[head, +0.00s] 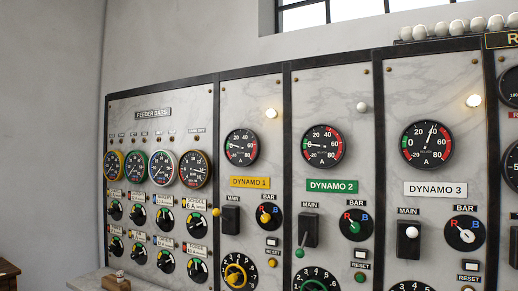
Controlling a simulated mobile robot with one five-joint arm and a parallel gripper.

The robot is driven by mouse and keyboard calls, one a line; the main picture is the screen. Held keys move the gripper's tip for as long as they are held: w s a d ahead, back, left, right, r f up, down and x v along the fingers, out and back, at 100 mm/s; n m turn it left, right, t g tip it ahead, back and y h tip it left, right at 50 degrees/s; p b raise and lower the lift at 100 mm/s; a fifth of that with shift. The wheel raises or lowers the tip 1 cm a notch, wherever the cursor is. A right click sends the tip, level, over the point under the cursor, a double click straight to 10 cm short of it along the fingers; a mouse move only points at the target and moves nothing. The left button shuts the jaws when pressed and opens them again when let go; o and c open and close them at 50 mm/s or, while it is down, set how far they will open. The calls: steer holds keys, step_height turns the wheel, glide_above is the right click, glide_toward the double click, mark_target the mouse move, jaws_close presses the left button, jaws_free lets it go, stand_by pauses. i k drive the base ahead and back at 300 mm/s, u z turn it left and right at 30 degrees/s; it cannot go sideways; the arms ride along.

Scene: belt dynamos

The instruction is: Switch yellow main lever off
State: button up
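The yellow main lever (216,212) is on the DYNAMO 1 panel, under the yellow DYNAMO 1 label (250,182). Its yellow knob shows at the upper left of the black MAIN switch box (231,220). The lever appears to stick out toward the left; its exact position is hard to tell at this size. The lamp (271,113) above the DYNAMO 1 gauge (241,147) looks lit. My gripper is not in view.
To the right, the green main lever (299,253) hangs down and the white knob (411,232) sticks out. A yellow selector knob (266,217) is right of the yellow lever. Feeder gauges (160,168) are left. A ledge (88,279) juts out below them.

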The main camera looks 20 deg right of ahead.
mark_target(216, 212)
steer(key=u, duration=0.15)
steer(key=i, duration=0.9)
steer(key=u, duration=1.3)
steer(key=i, duration=0.4)
steer(key=u, duration=2.2)
steer(key=i, duration=0.3)
steer(key=z, duration=0.3)
